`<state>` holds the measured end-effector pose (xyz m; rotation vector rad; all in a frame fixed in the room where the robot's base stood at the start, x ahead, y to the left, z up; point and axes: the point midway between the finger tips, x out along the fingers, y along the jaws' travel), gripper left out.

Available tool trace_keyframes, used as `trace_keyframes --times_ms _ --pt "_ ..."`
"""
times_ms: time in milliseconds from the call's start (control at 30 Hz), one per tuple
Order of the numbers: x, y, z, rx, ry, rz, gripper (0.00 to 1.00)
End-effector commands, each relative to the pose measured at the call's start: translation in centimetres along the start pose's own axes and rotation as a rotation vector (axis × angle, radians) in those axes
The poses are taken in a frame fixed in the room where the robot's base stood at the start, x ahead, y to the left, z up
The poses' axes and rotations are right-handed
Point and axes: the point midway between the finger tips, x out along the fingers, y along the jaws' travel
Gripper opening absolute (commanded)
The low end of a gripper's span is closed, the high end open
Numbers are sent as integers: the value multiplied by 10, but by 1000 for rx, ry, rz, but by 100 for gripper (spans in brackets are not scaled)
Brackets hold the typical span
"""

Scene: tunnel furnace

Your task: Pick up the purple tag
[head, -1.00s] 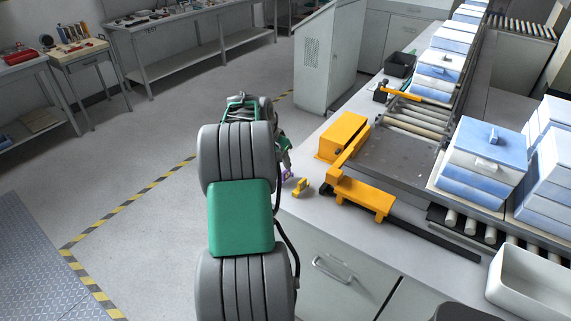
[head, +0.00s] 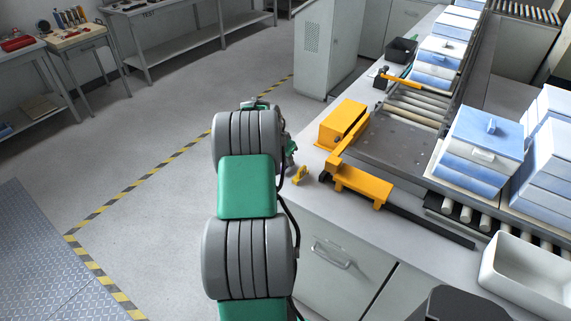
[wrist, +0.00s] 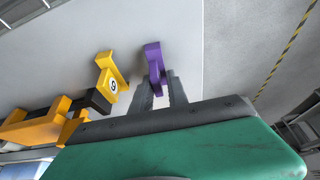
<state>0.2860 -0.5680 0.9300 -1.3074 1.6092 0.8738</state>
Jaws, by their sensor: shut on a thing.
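The purple tag (wrist: 153,60) shows in the wrist view between the two grey fingers of my gripper (wrist: 160,84), which is shut on it. Its upper part sticks out past the fingertips over the light bench top. I cannot tell whether it touches the bench or is clear of it. In the head view my gripper is mostly hidden behind my own arm, at the bench's left edge, and the purple tag is not distinguishable there.
A yellow tag (head: 301,176) stands close beside it on the bench (head: 318,208); it also shows in the wrist view (wrist: 111,76). A yellow block (head: 343,122) and yellow bracket (head: 362,184) stand to the right. Stacked blue-white boxes (head: 484,150) sit on rollers. A white bin (head: 527,270) is at front right.

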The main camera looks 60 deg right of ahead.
Motion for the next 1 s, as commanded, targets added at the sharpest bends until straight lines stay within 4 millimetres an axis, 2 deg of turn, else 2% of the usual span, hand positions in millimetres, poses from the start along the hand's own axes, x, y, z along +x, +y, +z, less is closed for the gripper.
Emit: trace_keyframes --times_ms 100,667,833,1000 --pt "0 0 0 0 0 0 0" --pt "-5 0 -3 1 3 -2 0" --pt "-25 -1 -11 1 5 -4 0" --pt "-77 22 -2 3 8 -7 0"
